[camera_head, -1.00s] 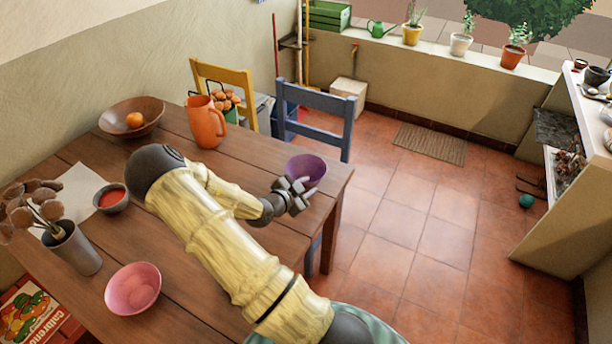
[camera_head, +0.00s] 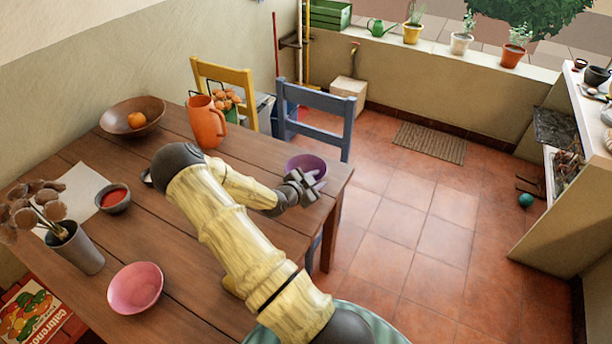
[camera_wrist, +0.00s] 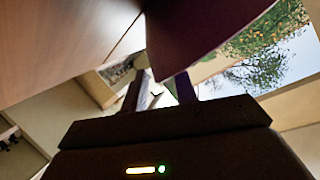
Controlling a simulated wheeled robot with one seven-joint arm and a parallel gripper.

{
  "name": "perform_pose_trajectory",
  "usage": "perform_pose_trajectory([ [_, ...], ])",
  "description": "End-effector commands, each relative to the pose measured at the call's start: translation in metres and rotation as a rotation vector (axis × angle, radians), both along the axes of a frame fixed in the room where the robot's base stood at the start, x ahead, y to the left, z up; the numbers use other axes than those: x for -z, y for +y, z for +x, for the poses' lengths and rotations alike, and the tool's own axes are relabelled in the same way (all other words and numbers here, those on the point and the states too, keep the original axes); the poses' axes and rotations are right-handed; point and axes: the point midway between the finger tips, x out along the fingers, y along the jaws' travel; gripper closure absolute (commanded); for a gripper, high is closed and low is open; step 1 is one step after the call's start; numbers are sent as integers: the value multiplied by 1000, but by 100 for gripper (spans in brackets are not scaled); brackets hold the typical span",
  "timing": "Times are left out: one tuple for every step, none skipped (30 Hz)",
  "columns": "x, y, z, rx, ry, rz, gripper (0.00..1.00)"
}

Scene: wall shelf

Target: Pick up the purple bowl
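The purple bowl (camera_head: 303,162) sits near the right end of the wooden table (camera_head: 190,262). My gripper (camera_head: 306,182) is at its near side and hides part of its lower wall. In the wrist view the bowl (camera_wrist: 200,28) is a large dark purple shape from the top edge, its lower end close to the fingertips. The two fingers of my gripper (camera_wrist: 159,88) stand apart there with a gap between them. I cannot tell whether either finger touches the bowl.
A pink bowl (camera_head: 135,288), a small red-filled bowl (camera_head: 113,198), a utensil cup (camera_head: 78,250), an orange pitcher (camera_head: 206,124) and a brown bowl (camera_head: 132,112) with an orange stand on the table. A blue chair (camera_head: 318,112) stands behind the purple bowl.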

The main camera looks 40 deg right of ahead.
Motion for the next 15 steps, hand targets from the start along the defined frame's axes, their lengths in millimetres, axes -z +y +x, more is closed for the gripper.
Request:
perform_pose_trajectory([
  [0,0,0,0,0,0,75],
  [0,0,0,0,0,0,81],
  [0,0,0,0,0,0,89],
  [0,0,0,0,0,0,95],
  [0,0,0,0,0,0,100],
  [0,0,0,0,0,0,100],
  [0,0,0,0,0,0,100],
  [0,0,0,0,0,0,100],
  [-1,0,0,0,-1,-1,100],
  [-1,0,0,0,-1,-1,100],
  [-1,0,0,0,-1,-1,100],
  [0,0,0,1,-1,-1,100],
  [0,0,0,1,-1,-1,100],
  [0,0,0,1,-1,-1,100],
  [-1,0,0,1,-1,-1,100],
])
